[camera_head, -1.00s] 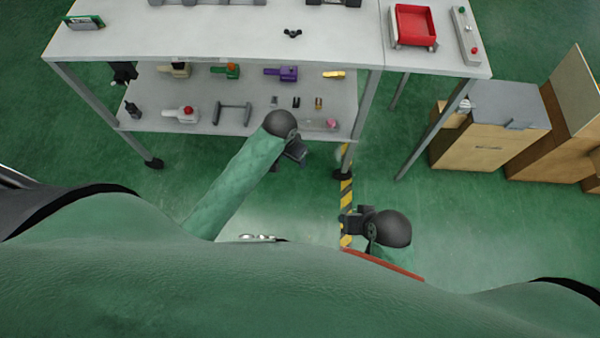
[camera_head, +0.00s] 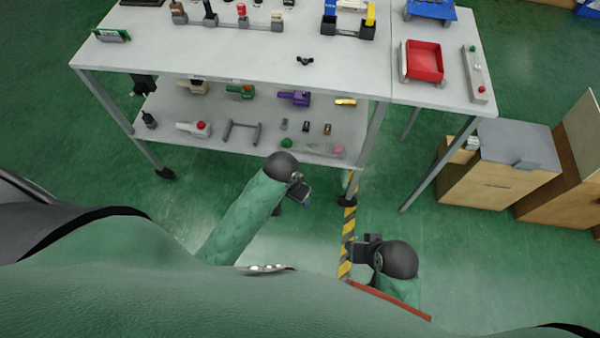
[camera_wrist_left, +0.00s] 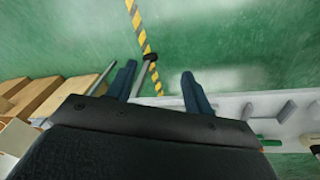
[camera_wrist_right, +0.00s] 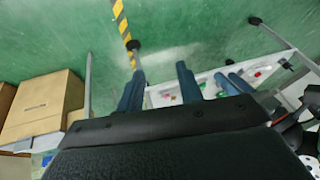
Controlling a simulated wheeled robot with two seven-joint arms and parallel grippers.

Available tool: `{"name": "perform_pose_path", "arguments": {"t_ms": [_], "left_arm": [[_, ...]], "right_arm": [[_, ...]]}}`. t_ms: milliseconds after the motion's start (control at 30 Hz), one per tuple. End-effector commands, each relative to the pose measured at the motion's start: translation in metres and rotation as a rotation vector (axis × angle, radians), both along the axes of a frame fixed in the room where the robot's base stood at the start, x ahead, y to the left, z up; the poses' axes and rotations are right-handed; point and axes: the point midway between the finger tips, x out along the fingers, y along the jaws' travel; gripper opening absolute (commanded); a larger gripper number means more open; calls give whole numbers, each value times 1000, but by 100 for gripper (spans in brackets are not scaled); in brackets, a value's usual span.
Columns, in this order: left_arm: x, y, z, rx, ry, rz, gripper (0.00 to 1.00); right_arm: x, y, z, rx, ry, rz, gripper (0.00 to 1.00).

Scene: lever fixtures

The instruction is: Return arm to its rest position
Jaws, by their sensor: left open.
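My left arm (camera_head: 245,215) reaches forward in the head view, in front of the lower shelf's near edge. My left gripper (camera_head: 302,192) is apart from the shelf. In the left wrist view my left gripper (camera_wrist_left: 161,82) has its two fingers spread with nothing between them. My right gripper (camera_head: 362,249) is drawn in close to my body, beside the striped floor line. In the right wrist view my right gripper (camera_wrist_right: 160,80) has its fingers apart and holds nothing. Most of the right arm is hidden by my body.
A white table (camera_head: 240,55) has lever fixtures (camera_head: 230,20) at the back and a red tray (camera_head: 424,62). Its lower shelf (camera_head: 270,130) holds several small items. Table legs (camera_head: 362,150) stand nearby. Wooden cabinets (camera_head: 490,175) are at right. Green floor is open in front.

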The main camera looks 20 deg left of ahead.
Motion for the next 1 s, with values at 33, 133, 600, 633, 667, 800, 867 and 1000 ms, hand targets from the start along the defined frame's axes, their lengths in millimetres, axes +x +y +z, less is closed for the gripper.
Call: {"name": "perform_pose_path", "arguments": {"t_ms": [33, 133, 600, 633, 667, 800, 867, 1000], "left_arm": [[1, 0, 0, -1, -3, -4, 52], [5, 1, 5, 8, -31, -11, 52], [-20, 18, 90, 2, -233, 70, 52], [-25, 19, 92, 0, -232, 78, 52], [-32, 20, 93, -4, -229, 86, 52], [-68, 23, 93, -13, -192, 124, 52], [-84, 23, 89, -19, -167, 136, 52], [-114, 20, 75, -25, -109, 150, 52]], "right_arm": [[-2, 0, -1, -3, 8, 3, 36], [-8, -3, -2, -20, 42, 11, 36], [-24, -42, 16, -118, 149, -13, 36], [-24, -44, 17, -121, 150, -16, 36], [-24, -46, 18, -123, 150, -19, 36], [-21, -54, 24, -130, 143, -36, 36], [-21, -55, 26, -131, 141, -40, 36], [-20, -57, 27, -131, 141, -45, 36]]}}
